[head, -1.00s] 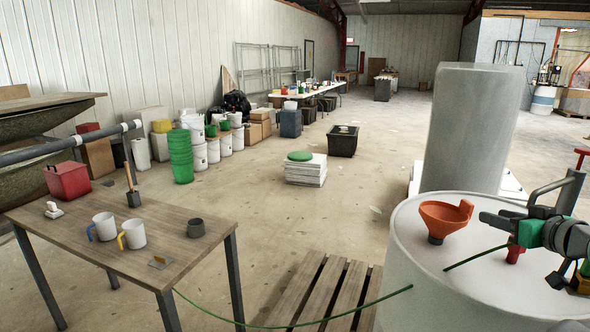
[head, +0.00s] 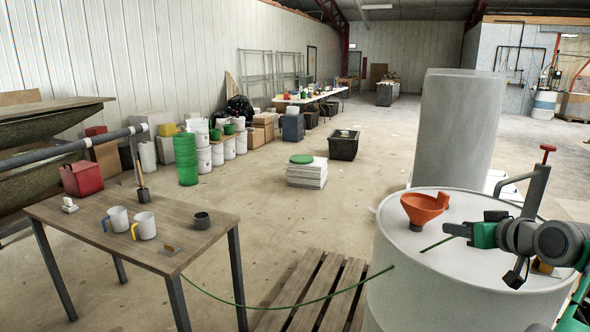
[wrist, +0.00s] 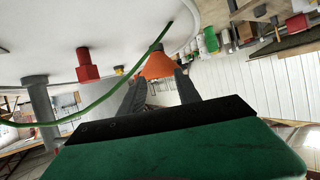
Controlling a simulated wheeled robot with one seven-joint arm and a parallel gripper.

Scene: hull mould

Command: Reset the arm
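My gripper (head: 447,229) is over the top of the white drum (head: 400,290), at the right of the head view. Its two dark fingers stand apart with nothing between them, as the wrist view (wrist: 160,78) shows. An orange funnel (head: 424,208) sits on the drum top, just beyond the fingertips; it also shows in the wrist view (wrist: 157,66). A green hose (wrist: 110,92) passes across the drum top near the fingers.
A wooden pallet (head: 310,290) lies before the drum. A grey pipe with a red handle (head: 547,150) rises behind my arm.

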